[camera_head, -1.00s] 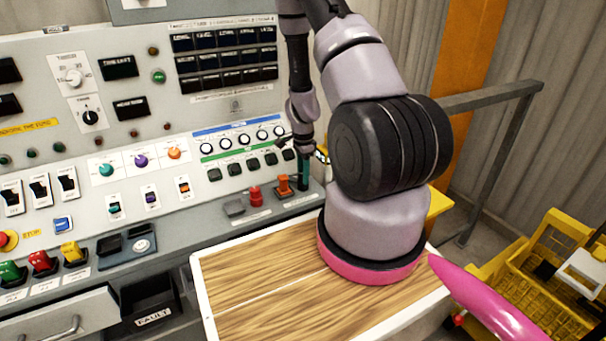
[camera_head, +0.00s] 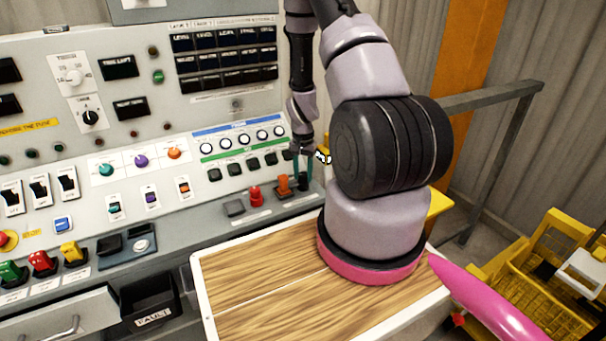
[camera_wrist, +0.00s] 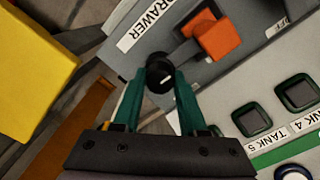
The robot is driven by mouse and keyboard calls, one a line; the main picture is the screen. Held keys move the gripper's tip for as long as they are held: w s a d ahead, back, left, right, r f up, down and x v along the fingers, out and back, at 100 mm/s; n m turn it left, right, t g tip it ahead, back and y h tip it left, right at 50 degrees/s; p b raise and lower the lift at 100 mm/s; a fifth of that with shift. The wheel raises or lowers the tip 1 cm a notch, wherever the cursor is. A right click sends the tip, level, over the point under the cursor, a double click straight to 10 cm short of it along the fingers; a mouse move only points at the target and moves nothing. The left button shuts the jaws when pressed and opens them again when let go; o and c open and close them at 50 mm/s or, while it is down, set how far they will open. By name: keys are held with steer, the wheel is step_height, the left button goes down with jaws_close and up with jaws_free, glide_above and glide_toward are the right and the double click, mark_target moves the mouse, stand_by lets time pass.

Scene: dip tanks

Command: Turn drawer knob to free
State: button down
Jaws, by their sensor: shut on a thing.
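The drawer knob (camera_wrist: 160,72) is a round black knob with a white pointer line, beside a printed "DRAWER" label (camera_wrist: 150,28) in the wrist view. My gripper (camera_wrist: 160,80) has its two teal fingers on either side of the knob, shut on it. In the head view my gripper (camera_head: 303,168) points down at the right end of the console's lower ledge. The knob shows there only as a small dark shape (camera_head: 303,184) between the fingertips. Which setting its pointer marks cannot be told.
An orange lever switch (camera_wrist: 218,38) stands close beside the knob, with a red button (camera_head: 256,196) further left. Square tank buttons (camera_wrist: 252,120) lie near my fingers. A wooden-topped surface (camera_head: 270,285) is in front, and a yellow block (camera_wrist: 35,68) is at left in the wrist view.

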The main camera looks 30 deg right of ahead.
mark_target(303, 174)
steer(key=shift+n, duration=0.4)
steer(key=shift+c, duration=2.3)
jaws_free()
step_height(303, 174, up, 11)
